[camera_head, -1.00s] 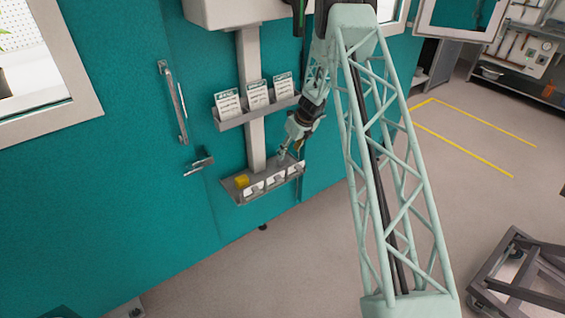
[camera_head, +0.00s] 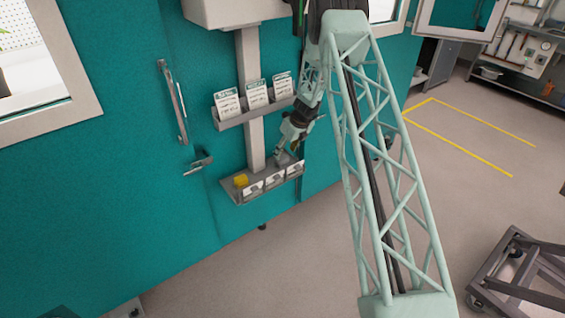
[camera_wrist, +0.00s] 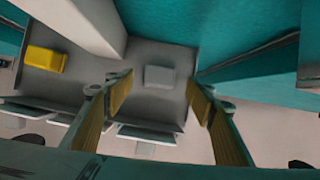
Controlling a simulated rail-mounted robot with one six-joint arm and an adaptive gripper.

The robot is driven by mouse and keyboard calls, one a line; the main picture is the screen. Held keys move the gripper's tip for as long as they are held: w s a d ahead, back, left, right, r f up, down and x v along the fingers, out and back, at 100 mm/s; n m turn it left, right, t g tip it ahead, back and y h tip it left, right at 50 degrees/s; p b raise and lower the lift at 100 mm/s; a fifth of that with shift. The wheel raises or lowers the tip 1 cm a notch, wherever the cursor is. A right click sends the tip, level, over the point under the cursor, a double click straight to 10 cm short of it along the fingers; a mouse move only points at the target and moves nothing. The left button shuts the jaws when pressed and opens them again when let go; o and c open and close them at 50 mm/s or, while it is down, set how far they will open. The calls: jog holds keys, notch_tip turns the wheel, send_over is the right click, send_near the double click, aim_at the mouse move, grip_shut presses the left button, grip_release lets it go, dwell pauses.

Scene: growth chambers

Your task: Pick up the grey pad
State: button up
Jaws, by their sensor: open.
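The grey pad (camera_wrist: 159,77) is a small light grey block lying on the grey shelf tray (camera_wrist: 75,92). In the wrist view it lies beyond the fingertips, roughly centred in the gap between them. My gripper (camera_wrist: 160,90) is open and empty, its yellow-padded fingers pointing at the tray on either side of the pad's line. In the head view my gripper (camera_head: 284,155) is over the right part of the tray (camera_head: 240,194). I cannot make out the pad there.
A yellow block (camera_wrist: 45,59) lies at the tray's left. A grey post (camera_wrist: 90,22) rises behind the tray. White labels (camera_wrist: 147,134) line its front edge. A card rack (camera_head: 255,112) hangs above. The teal wall (camera_head: 100,190) is close behind.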

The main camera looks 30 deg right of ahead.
aim_at(282, 157)
jog(key=shift+b+x, duration=0.6)
jog(key=shift+x, duration=2.55)
jog(key=shift+c, duration=0.9)
jog(key=c, duration=0.8)
